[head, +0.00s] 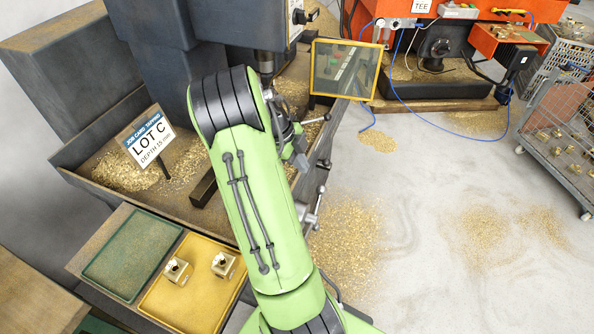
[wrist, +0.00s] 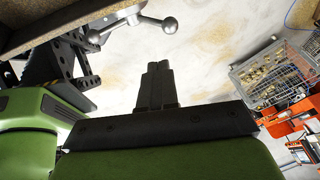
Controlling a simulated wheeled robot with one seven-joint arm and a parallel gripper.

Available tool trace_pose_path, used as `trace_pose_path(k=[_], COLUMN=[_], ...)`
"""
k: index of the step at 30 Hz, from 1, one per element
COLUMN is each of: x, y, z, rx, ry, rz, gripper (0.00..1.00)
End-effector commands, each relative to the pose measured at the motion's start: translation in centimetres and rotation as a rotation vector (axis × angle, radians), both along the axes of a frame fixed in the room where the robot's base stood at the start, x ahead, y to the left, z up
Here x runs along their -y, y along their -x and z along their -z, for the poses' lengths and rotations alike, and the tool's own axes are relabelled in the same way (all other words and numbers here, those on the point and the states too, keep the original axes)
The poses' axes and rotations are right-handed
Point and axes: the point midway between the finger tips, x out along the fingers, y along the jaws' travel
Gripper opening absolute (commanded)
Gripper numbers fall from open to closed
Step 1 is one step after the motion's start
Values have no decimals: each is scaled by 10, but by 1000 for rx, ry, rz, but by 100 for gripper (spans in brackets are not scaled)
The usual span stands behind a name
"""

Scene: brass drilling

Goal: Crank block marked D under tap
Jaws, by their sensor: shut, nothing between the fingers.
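My gripper (wrist: 157,85) is shut and empty in the wrist view, with its two fingers together. In the head view my green arm reaches up to the machine and hides much of it; the fingertips cannot be made out there. A ball-ended crank handle (wrist: 150,25) shows ahead of the fingers in the wrist view, apart from them. In the head view a handle (head: 317,119) shows right of my wrist. The machine's spindle (head: 266,64) hangs behind my arm; the tap's tip is hidden. No block marked D can be made out.
Two brass blocks (head: 178,270) (head: 223,265) sit on a yellow tray (head: 160,305); their marks are unreadable. A green tray (head: 132,255) lies beside it. A sign (head: 150,140) reads LOT C. An orange machine (head: 470,12) and a wire cart (head: 565,130) stand right. Chips litter the floor.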

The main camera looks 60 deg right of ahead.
Motion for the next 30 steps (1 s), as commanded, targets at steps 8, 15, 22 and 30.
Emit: trace_pose_path(k=[8,15,22,30], x=[12,31,38,37], y=[21,30,30,30], z=[61,98,108,108], rx=[-3,-1,1,1], ry=[-7,-5,-5,-7], rz=[-2,-3,-6,-6], gripper=[0,0,0,0])
